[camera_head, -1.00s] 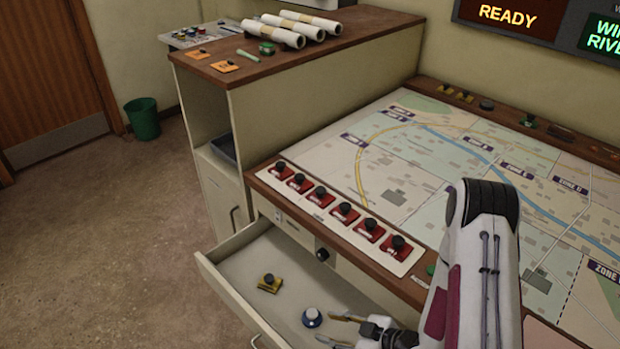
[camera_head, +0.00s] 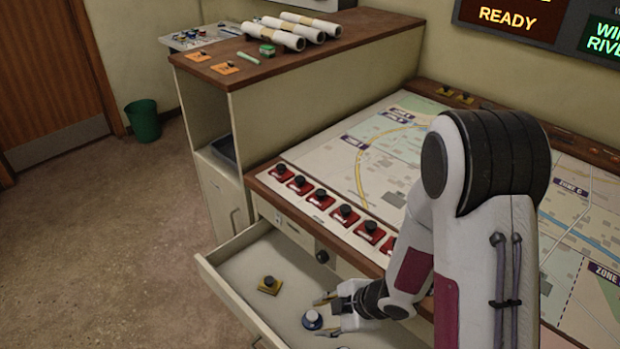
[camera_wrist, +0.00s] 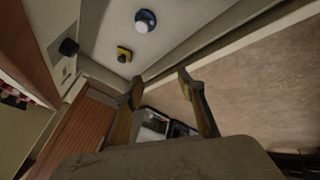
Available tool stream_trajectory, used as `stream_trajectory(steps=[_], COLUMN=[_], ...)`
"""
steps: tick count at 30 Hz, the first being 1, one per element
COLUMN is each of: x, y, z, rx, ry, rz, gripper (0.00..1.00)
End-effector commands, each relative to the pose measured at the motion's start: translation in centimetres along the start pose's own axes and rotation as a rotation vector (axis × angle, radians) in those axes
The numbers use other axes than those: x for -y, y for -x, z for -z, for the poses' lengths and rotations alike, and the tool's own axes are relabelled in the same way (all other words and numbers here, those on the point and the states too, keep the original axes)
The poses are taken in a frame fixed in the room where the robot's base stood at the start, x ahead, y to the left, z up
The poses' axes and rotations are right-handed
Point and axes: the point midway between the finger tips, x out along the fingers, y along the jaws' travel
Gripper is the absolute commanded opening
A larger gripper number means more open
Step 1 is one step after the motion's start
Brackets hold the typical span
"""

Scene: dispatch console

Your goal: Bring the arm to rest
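My gripper (camera_head: 323,317) is over the open drawer (camera_head: 222,290), its two fingers apart and nothing seen between them. In the wrist view my gripper (camera_wrist: 158,84) also shows its fingertips spread and empty. A round blue-and-white piece (camera_head: 312,319) is in the drawer, close by the fingertips in the head view; whether they touch cannot be told there. The wrist view shows the blue-and-white piece (camera_wrist: 145,20) clear of the fingers. A yellow piece with a black knob (camera_head: 269,284) lies on the drawer floor to the left. My arm hides part of the console.
The map console (camera_head: 395,150) has a row of red pieces with black knobs (camera_head: 320,198) along its edge. A side cabinet (camera_head: 300,70) carries paper rolls (camera_head: 300,35), orange cards and a green piece (camera_head: 267,50). A green bin (camera_head: 143,120) stands on open floor at left.

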Motion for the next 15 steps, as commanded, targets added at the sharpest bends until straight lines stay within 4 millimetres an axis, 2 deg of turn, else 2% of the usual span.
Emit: stream_trajectory(steps=[7, 15], x=[-2.5, -5.4], y=[3.7, 8.8], z=[-0.5, -2.0], rx=[0.130, 0.268], ry=[0.006, -0.099], rz=[-0.050, -0.145], gripper=[0.39, 0.39])
